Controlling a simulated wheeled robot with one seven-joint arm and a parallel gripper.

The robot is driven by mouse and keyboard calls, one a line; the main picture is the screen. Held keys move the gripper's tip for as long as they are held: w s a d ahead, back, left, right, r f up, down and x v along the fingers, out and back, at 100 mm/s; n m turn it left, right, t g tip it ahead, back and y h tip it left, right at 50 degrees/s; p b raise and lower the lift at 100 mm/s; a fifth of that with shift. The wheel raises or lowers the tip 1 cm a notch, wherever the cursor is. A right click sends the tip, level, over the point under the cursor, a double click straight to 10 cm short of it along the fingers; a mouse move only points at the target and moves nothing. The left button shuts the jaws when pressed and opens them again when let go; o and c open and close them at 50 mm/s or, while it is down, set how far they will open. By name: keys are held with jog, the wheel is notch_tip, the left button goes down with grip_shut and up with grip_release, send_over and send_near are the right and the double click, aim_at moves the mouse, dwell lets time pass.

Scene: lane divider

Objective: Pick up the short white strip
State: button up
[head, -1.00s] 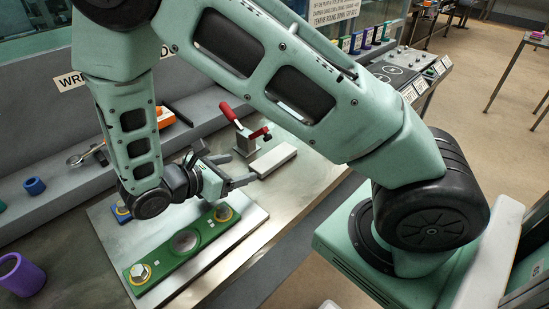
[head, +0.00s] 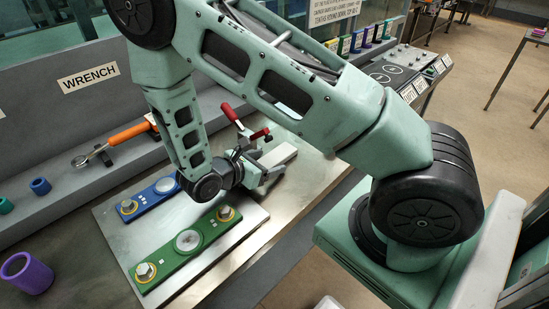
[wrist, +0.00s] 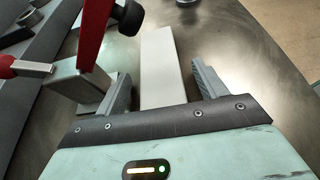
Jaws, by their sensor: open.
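The short white strip (wrist: 161,65) lies flat on the metal bench in the wrist view, running away from me between the two fingers. In the head view the strip (head: 279,155) shows just beyond my gripper, partly hidden by it. My gripper (wrist: 160,84) is open, with one grey finger on each side of the strip's near part. The strip appears closer to the left finger, and a gap shows on the right. I cannot tell how high the fingers are above the bench. In the head view my gripper (head: 271,177) points right.
A red-handled clamp (head: 245,130) stands close to the left finger; its red arm (wrist: 92,35) rises beside the strip. A green plate (head: 188,243) and a blue plate (head: 150,198) lie nearer. An orange wrench (head: 128,133) and purple cup (head: 27,273) are left. Bare bench lies right.

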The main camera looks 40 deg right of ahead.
jog(key=shift+c, duration=0.3)
jog(key=c, duration=1)
jog(key=shift+c, duration=0.3)
jog(key=shift+r, duration=0.15)
